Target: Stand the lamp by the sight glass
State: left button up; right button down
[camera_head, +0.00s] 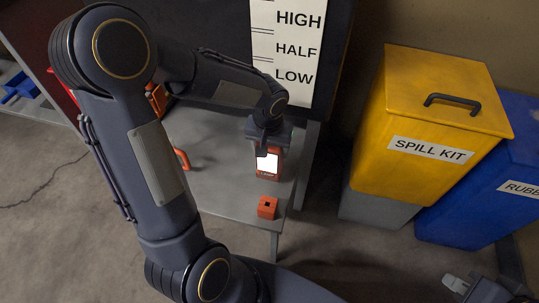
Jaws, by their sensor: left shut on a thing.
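The lamp (278,165) is a small orange-red box with a bright white panel on its front. My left gripper (268,148) is shut on it from above, and the gripper hides its top. The lamp looks upright over the right part of a grey table (220,185); I cannot tell whether its base touches the top. The sight glass board (290,45), white with HIGH, HALF and LOW marks, stands on the dark tank behind the lamp. What seems to be my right gripper (460,285) is at the bottom right corner, partly cut off; its jaws are unclear.
A small orange block (267,207) sits near the table's front right corner. An orange handle-like thing (182,159) lies left of the lamp, partly behind my arm. A yellow SPILL KIT bin (425,130) and a blue bin (480,205) stand right of the table.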

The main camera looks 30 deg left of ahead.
pick_arm(q)
notch_tip(320, 180, down, 3)
jog(key=shift+a+r+b, duration=0.1)
jog(key=shift+b, duration=0.25)
jog(key=o, duration=1.2)
